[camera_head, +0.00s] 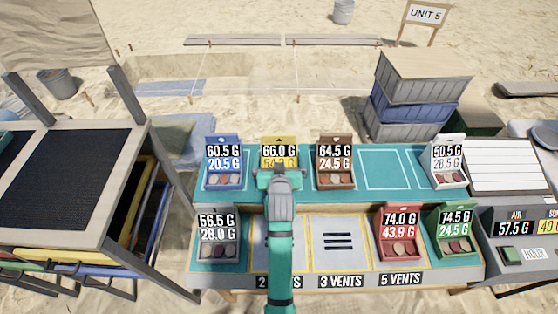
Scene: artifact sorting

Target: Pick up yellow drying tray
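The yellow drying tray (279,142) stands upright on the back teal strip of the table, labelled 66.0 G on its top line. Its lower line and lower part are mostly hidden by my gripper. My gripper (278,172) is directly in front of the tray in the picture, seen from behind with my teal arm running down below it. Its fingertips are hidden, so I cannot tell whether it is open or shut, or whether it touches the tray.
The blue tray (223,162) is close left of the yellow one, and the brown tray (334,162) is to its right. White (449,160), grey (217,234), red (398,233) and green (455,231) trays also stand on the table. A dark-topped rack (69,175) stands left.

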